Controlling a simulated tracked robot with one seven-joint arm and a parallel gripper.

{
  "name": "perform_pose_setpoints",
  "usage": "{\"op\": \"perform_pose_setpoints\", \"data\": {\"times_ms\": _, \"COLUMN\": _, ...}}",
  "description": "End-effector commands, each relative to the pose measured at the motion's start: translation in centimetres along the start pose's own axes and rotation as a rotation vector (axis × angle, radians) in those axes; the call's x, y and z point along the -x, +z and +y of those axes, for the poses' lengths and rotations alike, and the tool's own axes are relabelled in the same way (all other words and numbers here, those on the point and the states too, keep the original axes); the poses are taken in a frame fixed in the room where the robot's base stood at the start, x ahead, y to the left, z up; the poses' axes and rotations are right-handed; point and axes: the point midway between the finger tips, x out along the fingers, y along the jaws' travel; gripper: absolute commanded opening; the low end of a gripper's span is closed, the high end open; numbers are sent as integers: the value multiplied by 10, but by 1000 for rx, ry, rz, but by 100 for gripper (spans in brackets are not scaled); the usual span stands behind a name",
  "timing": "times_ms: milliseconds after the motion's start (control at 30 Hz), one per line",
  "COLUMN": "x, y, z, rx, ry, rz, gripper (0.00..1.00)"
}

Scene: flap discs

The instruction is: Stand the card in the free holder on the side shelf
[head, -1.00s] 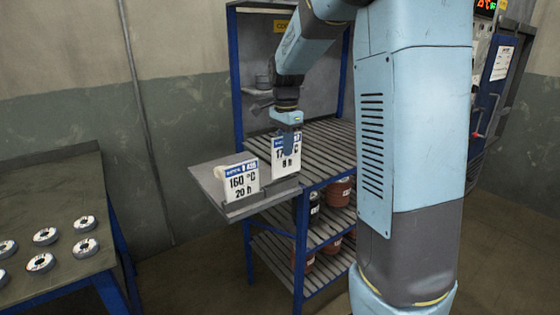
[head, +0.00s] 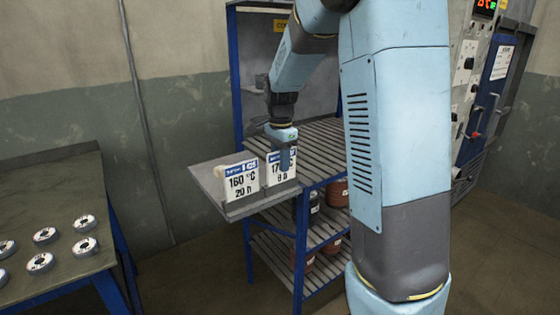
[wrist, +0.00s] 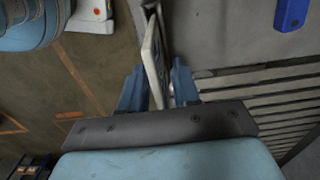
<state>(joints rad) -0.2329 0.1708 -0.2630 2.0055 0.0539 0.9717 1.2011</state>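The white card with a blue header, reading 17-something °C and 8 h (head: 274,179), stands upright at the right part of the grey side shelf (head: 208,184). My gripper (head: 285,165) is at its upper right and covers part of its print. In the wrist view the card (wrist: 153,60) shows edge-on between the two blue fingers of my gripper (wrist: 160,85), which appear closed on it. Its lower edge is at the dark holder strip (head: 262,203); whether it is seated cannot be told. A second card, 160 °C, 20 h (head: 241,183), stands close on its left.
A slatted rack (head: 318,143) with blue posts adjoins the side shelf, with dark and reddish containers (head: 336,192) below. A table (head: 60,190) with several flap discs (head: 85,248) is at left. A control cabinet (head: 490,90) is at right.

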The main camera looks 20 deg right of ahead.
Motion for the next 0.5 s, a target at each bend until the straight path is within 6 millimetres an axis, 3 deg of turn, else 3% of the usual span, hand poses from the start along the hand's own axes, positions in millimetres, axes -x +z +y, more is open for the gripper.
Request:
{"op": "perform_pose_setpoints", "data": {"times_ms": 333, "x": 2, "y": 0, "z": 0, "rx": 1, "ry": 0, "rz": 0, "gripper": 37}}
{"op": "perform_pose_setpoints", "data": {"times_ms": 500, "x": 19, "y": 0, "z": -1, "rx": 1, "ry": -3, "rz": 0, "gripper": 37}}
